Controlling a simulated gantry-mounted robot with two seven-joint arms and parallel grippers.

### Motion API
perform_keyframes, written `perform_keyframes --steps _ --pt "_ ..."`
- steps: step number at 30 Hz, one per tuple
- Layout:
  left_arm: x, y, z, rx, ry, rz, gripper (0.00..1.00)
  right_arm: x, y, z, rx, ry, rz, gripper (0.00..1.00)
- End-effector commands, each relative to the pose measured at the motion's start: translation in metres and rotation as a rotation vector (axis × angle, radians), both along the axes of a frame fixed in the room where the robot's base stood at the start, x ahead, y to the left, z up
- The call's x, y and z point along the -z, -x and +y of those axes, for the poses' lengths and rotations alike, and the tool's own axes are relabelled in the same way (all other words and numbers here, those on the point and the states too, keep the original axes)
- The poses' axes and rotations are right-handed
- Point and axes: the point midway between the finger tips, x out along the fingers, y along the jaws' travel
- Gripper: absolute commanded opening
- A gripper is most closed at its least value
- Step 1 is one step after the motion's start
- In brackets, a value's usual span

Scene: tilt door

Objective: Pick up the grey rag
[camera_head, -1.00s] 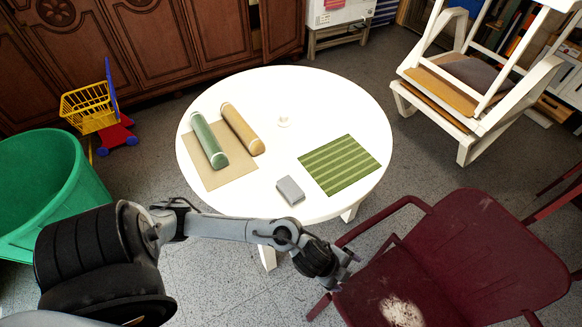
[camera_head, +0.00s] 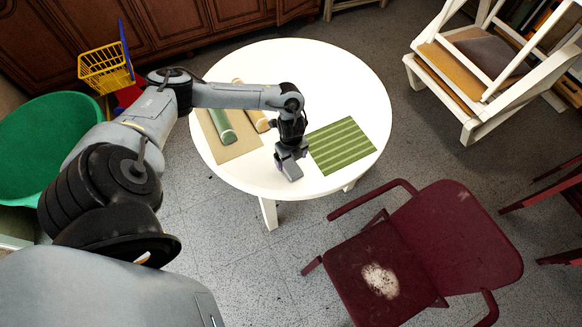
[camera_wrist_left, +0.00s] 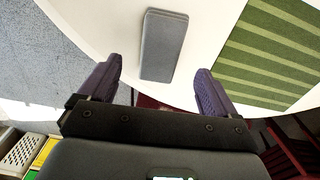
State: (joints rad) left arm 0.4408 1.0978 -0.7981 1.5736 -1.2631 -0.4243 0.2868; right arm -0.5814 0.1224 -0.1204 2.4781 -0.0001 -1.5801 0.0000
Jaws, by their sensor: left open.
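The grey rag (camera_wrist_left: 163,45), a small flat folded rectangle, lies on the white round table (camera_head: 300,62) near its front edge. In the left wrist view it shows whole, ahead of and between my two open purple-grey fingers. In the head view my left gripper (camera_head: 291,158) is over the rag and hides most of it. The left gripper (camera_wrist_left: 159,68) is open and empty, and the rag is not gripped. The exact height of the fingers over the rag is hard to tell. My right gripper is not in view.
A green striped mat (camera_head: 342,146) lies just right of the rag. Green (camera_head: 222,125) and tan (camera_head: 257,120) rolls lie on a tan mat (camera_head: 238,148) to the left. A dark red chair (camera_head: 400,265) stands in front; a green tub (camera_head: 40,150) is at left.

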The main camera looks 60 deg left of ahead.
Motion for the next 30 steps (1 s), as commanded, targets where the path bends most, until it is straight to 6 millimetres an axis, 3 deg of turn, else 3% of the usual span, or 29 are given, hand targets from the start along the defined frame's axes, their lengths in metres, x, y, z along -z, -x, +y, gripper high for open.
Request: perform_keyframes --steps 8,18,28,30 --pt "0.018 0.0 0.0 0.0 -0.001 0.0 0.92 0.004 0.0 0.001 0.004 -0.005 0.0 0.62" --pt "0.058 -0.001 0.003 0.001 -0.001 0.0 0.92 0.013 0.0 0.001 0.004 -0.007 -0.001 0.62" --pt "0.063 -0.001 0.003 0.002 -0.001 -0.002 0.92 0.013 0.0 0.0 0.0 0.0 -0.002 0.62" --pt "0.063 -0.001 0.003 0.002 -0.001 -0.002 0.84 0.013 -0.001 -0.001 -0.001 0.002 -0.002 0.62"
